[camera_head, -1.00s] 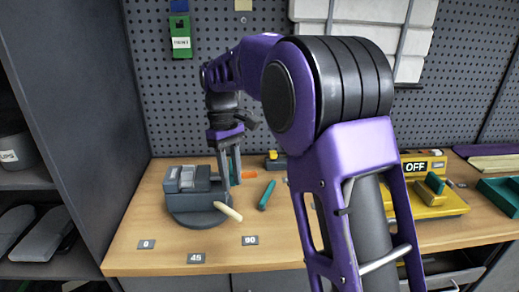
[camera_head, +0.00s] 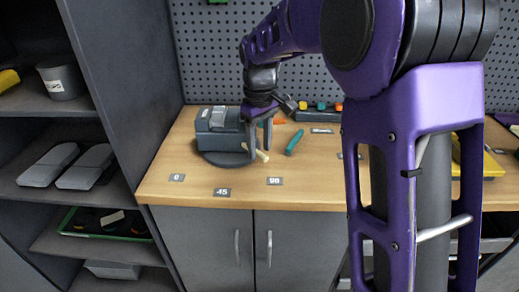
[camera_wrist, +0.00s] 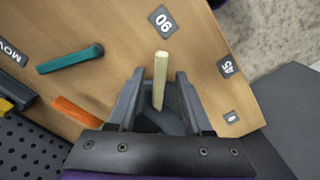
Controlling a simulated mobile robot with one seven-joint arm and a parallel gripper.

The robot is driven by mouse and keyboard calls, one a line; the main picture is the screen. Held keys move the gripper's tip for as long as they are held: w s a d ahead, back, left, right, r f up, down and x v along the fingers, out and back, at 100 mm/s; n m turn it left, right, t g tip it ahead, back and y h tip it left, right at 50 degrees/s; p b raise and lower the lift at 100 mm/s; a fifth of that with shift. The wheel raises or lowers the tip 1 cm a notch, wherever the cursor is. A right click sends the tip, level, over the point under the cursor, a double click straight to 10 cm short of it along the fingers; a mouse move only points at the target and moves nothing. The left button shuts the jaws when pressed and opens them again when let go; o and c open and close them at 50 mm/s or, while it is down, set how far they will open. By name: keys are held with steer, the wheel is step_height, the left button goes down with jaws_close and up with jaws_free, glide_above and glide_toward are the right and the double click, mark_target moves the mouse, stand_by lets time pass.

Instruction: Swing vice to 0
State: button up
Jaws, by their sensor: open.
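The grey vice (camera_head: 217,122) sits on a round dark base at the left of the wooden bench. Its pale wooden handle (camera_wrist: 160,80) points toward the 90 label (camera_wrist: 163,20), which also shows in the head view (camera_head: 273,181). The 45 label (camera_head: 222,192) and 0 label (camera_head: 177,177) lie further left along the bench front. My gripper (camera_wrist: 160,75) is open, with one finger on each side of the handle and visible gaps to it. In the head view my gripper (camera_head: 262,145) hides part of the vice's right side.
A teal bar (camera_head: 294,142) and an orange piece (camera_wrist: 76,112) lie beside the vice. A rack with coloured buttons (camera_head: 320,112) stands at the back. A tall grey cabinet side (camera_head: 125,75) and shelves stand left of the bench. The front bench edge by the labels is clear.

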steer(key=shift+f, duration=0.35)
jaws_close()
stand_by(1.2)
